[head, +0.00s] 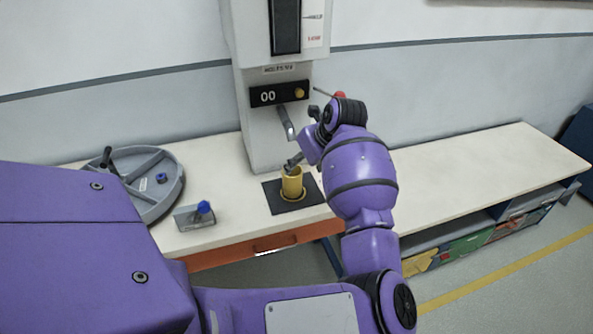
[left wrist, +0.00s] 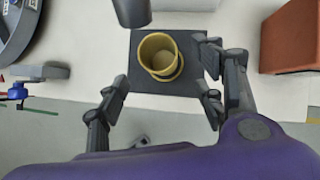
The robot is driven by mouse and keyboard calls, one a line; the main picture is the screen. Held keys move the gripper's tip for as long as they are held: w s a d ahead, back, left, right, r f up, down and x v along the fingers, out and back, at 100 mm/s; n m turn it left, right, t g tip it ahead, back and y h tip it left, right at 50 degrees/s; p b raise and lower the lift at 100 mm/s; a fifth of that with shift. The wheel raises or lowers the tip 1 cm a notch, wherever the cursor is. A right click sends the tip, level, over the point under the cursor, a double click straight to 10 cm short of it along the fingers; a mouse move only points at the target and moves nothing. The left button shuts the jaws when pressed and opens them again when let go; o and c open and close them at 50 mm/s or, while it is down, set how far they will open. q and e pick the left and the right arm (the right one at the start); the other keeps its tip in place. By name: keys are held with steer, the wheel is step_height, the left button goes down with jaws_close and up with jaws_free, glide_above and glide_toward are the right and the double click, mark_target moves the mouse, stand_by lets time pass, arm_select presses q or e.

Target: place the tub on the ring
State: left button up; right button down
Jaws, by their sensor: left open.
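A yellow tub (head: 292,178) stands upright on the dark square mat (head: 275,201) below the machine's spout. It also shows in the left wrist view (left wrist: 158,54), open at the top and empty-looking. A yellow ring (head: 283,195) shows around the tub's foot; part of it is hidden behind the tub. I cannot tell whether the tub's base is fully centred on it. My left gripper (head: 295,161) is beside the tub's top. In the left wrist view its fingers (left wrist: 163,88) are spread apart, with gaps between them and the tub. My right gripper does not show.
A tall grey machine (head: 263,125) with a "00" display and spout (left wrist: 132,12) stands behind the mat. A round grey tray (head: 165,196) and a small block with a blue knob (head: 194,217) lie to the left. The bench is clear at right (head: 470,165).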

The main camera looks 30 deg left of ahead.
arm_select(q)
steer(key=v, duration=0.4)
steer(key=shift+a, duration=0.1)
stand_by(0.8)
